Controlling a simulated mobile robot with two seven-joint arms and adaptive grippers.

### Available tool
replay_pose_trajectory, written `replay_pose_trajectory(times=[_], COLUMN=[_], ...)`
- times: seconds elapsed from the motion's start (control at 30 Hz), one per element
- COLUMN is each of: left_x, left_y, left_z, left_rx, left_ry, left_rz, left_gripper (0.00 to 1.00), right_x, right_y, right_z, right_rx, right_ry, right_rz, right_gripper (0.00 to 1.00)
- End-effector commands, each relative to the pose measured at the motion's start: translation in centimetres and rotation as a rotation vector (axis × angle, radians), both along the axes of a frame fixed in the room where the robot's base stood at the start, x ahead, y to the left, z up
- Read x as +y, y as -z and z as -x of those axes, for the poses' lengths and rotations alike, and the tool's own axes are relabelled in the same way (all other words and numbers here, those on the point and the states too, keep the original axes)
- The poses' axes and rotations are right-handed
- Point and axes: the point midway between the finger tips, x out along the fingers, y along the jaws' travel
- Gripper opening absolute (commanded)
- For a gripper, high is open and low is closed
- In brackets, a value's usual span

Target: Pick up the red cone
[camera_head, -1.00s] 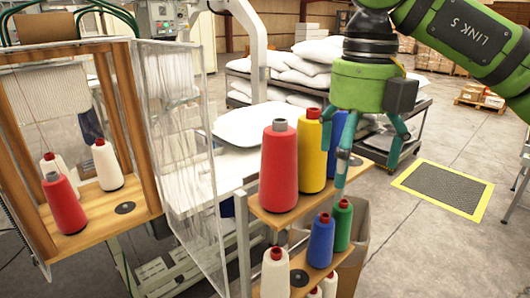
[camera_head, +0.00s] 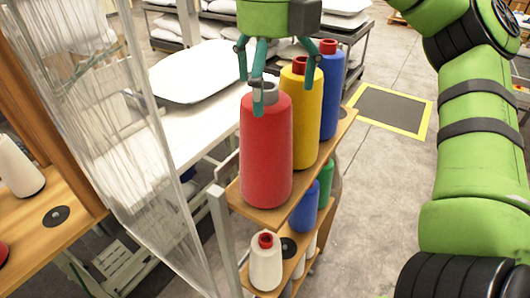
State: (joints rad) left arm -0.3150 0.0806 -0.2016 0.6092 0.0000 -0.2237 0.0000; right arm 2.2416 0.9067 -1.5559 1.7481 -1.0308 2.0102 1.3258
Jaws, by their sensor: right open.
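The red cone (camera_head: 266,150) stands upright at the near end of the top shelf, its grey tip (camera_head: 262,92) up. My right gripper (camera_head: 278,92) is open and points down over the red cone's top. One teal finger is in front of the grey tip and another hangs to the right, by the yellow cone. I cannot tell whether the fingers touch the cone. My left gripper is not in view.
The yellow cone (camera_head: 308,115) stands close behind the red one, with a blue cone (camera_head: 331,85) behind it. The wooden shelf (camera_head: 270,215) has smaller cones below, including a white one (camera_head: 266,268). A clear panel (camera_head: 135,170) stands at left.

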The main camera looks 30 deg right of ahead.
Motion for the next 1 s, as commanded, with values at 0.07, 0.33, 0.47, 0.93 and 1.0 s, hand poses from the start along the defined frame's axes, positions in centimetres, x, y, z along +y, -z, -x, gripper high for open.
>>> replay_pose_trajectory(times=[0.07, 0.33, 0.47, 0.93, 1.0], left_x=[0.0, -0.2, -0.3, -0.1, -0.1], left_y=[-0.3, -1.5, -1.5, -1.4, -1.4], left_z=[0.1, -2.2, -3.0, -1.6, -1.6], left_rx=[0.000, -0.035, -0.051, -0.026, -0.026], left_ry=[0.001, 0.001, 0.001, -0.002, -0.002], left_rz=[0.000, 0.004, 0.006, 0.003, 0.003], left_gripper=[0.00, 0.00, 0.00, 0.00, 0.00], right_x=[0.2, 0.4, 0.4, 0.4, 0.4], right_y=[1.2, 4.0, 4.2, 4.1, 4.1], right_z=[0.1, 0.1, 0.1, 0.1, 0.1], right_rx=[0.005, 0.001, 0.000, -0.001, 0.000], right_ry=[-0.002, 0.002, 0.002, 0.002, 0.002], right_rz=[0.001, 0.000, 0.000, -0.002, -0.001], right_gripper=[1.00, 1.00, 1.00, 0.17, 0.17])
